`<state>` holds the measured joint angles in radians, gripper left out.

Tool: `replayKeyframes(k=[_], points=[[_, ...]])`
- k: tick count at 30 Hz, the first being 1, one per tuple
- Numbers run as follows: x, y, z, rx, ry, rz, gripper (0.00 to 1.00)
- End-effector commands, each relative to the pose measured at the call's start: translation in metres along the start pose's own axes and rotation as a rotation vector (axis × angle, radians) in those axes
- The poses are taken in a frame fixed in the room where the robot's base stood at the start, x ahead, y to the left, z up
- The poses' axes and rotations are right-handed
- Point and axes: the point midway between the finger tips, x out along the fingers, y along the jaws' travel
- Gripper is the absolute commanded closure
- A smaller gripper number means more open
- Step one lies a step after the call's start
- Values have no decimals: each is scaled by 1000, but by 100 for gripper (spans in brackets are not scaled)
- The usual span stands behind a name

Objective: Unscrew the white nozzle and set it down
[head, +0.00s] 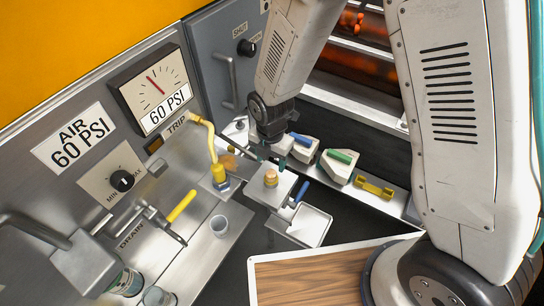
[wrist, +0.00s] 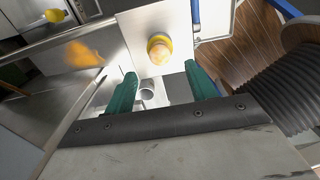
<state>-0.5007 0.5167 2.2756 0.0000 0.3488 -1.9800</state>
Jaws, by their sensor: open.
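My gripper (head: 273,154) is in the middle of the bench, behind a white block with a yellow-and-orange round piece on top. In the wrist view its two teal fingers (wrist: 163,90) stand apart with nothing held between them. A small white ring-shaped part (wrist: 148,94), which looks like the nozzle, shows between the fingers, closer to the left one. It appears to be beyond the fingertips, and I cannot tell whether it touches them. In the head view my gripper and arm hide this part. The white block (wrist: 135,35) also shows in the wrist view.
The yellow hose (head: 213,150) stands left of my gripper. A white tray (head: 312,226) lies front right. Blocks with a blue handle (head: 300,140) and a green handle (head: 341,157) stand to the right.

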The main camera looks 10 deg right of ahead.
Motion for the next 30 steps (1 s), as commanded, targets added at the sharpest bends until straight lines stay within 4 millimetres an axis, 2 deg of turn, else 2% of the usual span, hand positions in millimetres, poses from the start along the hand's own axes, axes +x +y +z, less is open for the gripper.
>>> replayKeyframes(k=[13,18,26,29,30], points=[[62,-1,0,2,2,-3,44],[72,-1,0,2,1,-1,44],[73,0,0,1,0,0,44],[72,0,0,1,0,0,69],[72,0,0,2,0,0,81]])
